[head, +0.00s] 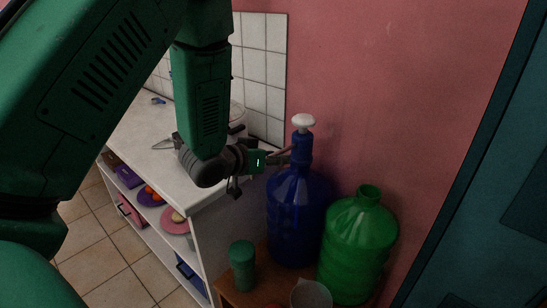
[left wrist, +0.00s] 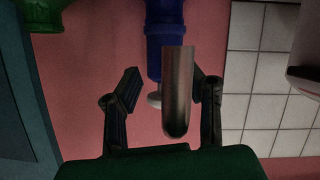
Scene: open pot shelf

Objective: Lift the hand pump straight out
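The hand pump (head: 302,147) has a blue body and a white knob on top. It stands upright in the neck of a blue water bottle (head: 293,215). In the left wrist view the picture is upside down, with the pump's blue body (left wrist: 165,45) at the top and its white knob partly hidden behind a metal spout (left wrist: 178,95). My left gripper (head: 281,160) is beside the pump, at its left. Its fingers (left wrist: 166,90) are spread apart, with the spout between them in the picture. I cannot tell whether they touch it. My right gripper is not in view.
A green bottle (head: 357,240) stands close to the right of the blue one. A green cup (head: 242,265) and a clear jug (head: 311,295) stand in front on a wooden surface. A white shelf unit (head: 150,150) is at the left. The pink wall is close behind.

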